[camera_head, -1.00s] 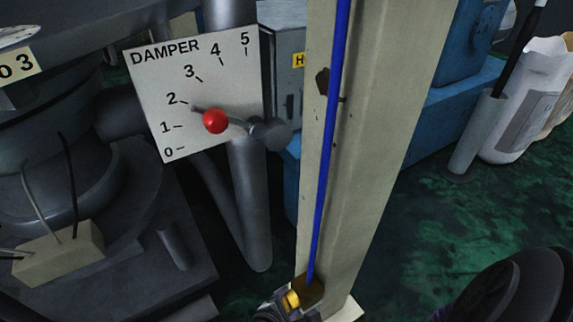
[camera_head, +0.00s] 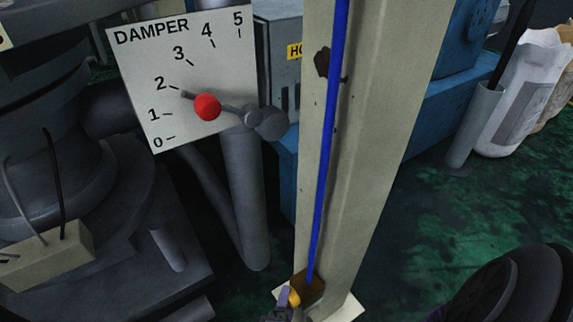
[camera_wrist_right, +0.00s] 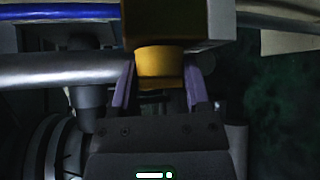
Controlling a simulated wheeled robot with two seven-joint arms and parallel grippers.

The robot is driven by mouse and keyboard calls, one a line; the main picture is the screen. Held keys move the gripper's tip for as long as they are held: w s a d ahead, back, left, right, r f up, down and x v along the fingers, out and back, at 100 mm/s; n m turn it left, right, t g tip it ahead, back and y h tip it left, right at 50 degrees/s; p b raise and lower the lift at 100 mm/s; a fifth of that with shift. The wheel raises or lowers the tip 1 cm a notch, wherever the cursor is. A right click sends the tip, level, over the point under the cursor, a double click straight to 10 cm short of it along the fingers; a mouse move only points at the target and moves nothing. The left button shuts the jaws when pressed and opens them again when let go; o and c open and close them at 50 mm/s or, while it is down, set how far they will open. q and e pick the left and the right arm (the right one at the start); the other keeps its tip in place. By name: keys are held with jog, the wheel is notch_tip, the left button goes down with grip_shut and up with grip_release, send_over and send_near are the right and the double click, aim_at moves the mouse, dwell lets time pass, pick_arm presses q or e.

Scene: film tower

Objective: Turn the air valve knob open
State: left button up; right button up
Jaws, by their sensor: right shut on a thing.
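The air valve knob (camera_head: 294,297) is a small yellow cylinder low on the beige post, at the foot of a blue air line (camera_head: 326,160). In the right wrist view the knob (camera_wrist_right: 160,66) sits under a dark box-like body (camera_wrist_right: 178,22). My right gripper (camera_wrist_right: 163,92) has one purple finger on each side of the knob and is shut on it. In the head view the right gripper (camera_head: 286,304) is at the bottom edge, mostly cut off by the frame. My left gripper is not in view.
The beige post (camera_head: 365,150) stands beside the knob. To its left is a DAMPER plate (camera_head: 190,80) with a red-balled lever (camera_head: 207,107) pointing near 2, and a grey pipe (camera_head: 243,200). A blue cabinet (camera_head: 440,115) and a white sack (camera_head: 515,100) stand behind on green floor.

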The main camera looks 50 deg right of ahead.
jog(key=shift+s+f, duration=0.15)
dwell(0.3)
jog(key=o, duration=1.2)
jog(key=shift+o, duration=0.2)
